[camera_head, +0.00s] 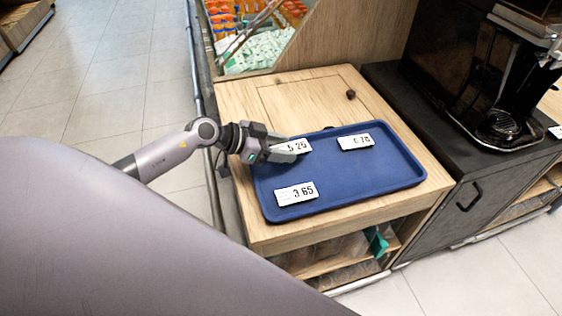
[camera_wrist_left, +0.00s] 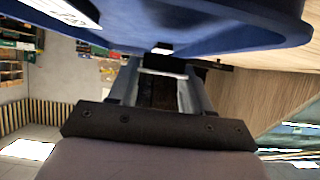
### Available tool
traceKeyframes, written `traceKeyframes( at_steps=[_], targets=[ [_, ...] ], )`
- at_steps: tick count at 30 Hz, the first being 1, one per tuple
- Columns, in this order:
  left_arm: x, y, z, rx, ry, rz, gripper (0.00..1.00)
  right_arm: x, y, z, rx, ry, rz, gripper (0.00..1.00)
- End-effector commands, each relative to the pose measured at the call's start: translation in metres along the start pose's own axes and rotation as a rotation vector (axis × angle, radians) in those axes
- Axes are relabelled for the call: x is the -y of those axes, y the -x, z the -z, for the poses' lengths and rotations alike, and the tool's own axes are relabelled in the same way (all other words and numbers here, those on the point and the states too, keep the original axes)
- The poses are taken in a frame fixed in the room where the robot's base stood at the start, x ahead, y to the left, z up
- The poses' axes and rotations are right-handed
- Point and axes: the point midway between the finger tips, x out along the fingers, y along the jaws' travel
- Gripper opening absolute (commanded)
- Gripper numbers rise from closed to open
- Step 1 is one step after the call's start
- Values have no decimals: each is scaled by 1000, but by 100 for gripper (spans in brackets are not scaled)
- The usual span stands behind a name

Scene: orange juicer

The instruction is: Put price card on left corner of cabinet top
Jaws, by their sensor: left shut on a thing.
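My left gripper (camera_head: 292,149) reaches over the upper left part of the blue tray (camera_head: 345,194). It is shut on a white price card (camera_head: 299,145) reading about 5.26, partly hidden by the fingers. In the left wrist view my left gripper (camera_wrist_left: 161,82) shows a pale strip between its fingers, close to the blue tray (camera_wrist_left: 230,33). A second price card (camera_head: 296,193), reading 3.65, lies at the tray's front left. A third price card (camera_head: 355,142) lies at its back right. The wooden cabinet top (camera_head: 236,102) is under the tray. My right gripper is not in view.
A small dark knob (camera_head: 350,94) sits on the cabinet top behind the tray. A black juicer machine (camera_head: 480,80) stands on a dark cabinet (camera_head: 480,190) at the right. A glass-fronted display (camera_head: 255,40) is behind. The cabinet top's back left is bare.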

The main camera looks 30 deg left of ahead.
Motion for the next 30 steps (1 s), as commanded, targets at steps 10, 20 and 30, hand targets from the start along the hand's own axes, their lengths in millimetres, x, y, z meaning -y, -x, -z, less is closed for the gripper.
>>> traceKeyframes(
  at_steps=[10,20,30],
  targets=[
    [0,-18,-32,-1,2,1,5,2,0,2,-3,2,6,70],
    [0,-19,-35,0,0,1,5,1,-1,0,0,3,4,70],
    [0,-19,-36,0,-1,1,75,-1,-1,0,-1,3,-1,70]
  ],
)
